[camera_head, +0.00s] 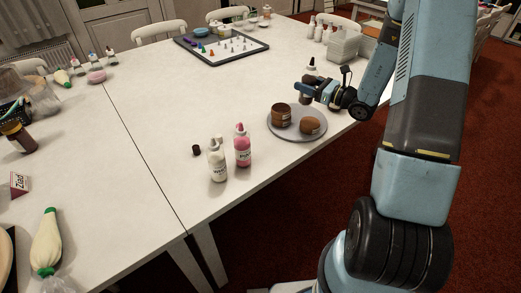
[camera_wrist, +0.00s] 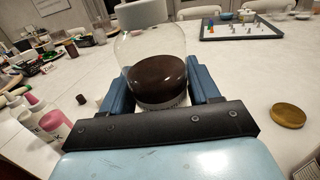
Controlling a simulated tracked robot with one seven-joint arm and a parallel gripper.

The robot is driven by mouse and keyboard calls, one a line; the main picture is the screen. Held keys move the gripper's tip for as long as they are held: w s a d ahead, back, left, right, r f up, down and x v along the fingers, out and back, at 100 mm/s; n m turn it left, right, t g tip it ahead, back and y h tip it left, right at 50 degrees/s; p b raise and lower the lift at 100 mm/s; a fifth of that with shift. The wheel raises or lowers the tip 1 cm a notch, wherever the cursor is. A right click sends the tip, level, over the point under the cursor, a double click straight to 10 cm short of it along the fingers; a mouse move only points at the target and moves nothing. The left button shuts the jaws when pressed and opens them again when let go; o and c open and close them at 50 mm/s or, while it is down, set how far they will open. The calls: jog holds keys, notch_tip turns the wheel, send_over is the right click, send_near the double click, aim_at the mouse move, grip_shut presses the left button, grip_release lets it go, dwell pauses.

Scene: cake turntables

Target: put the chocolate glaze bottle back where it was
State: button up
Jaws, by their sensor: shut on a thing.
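My gripper (camera_head: 302,92) is at the right of the white table, just behind the turntable in the head view. In the wrist view, its two blue fingers (camera_wrist: 160,92) are shut on the chocolate glaze bottle (camera_wrist: 158,73). The bottle is clear, with a pale grey top and dark brown glaze in its lower part. It looks about upright. Its base is hidden by my gripper, so I cannot tell whether it touches the table. In the head view my gripper hides much of that spot, and the bottle is not clear there.
The grey turntable (camera_head: 271,131) bears two brown cakes near my gripper. A white bottle (camera_head: 218,165) and a pink bottle (camera_head: 243,147) stand to the left. A dark tray (camera_head: 258,50) lies at the back. A gold disc (camera_wrist: 288,115) lies right of my gripper. The table's middle is clear.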

jog(key=s+a+n+g+y, duration=0.4)
jog(key=s+n+g, duration=0.4)
jog(key=s+g, duration=0.4)
jog(key=shift+w+a+f, duration=0.25)
jog(key=shift+a+f, duration=1.85)
jog(key=shift+a, duration=0.1)
jog(key=shift+w+a+f, duration=0.3)
jog(key=shift+a+f, duration=1.75)
jog(key=shift+a, duration=0.15)
jog(key=shift+w+a+f, duration=0.25)
jog(key=shift+a+f, duration=1.85)
jog(key=shift+a, duration=0.1)
jog(key=o, duration=0.8)
jog(key=shift+c, duration=0.2)
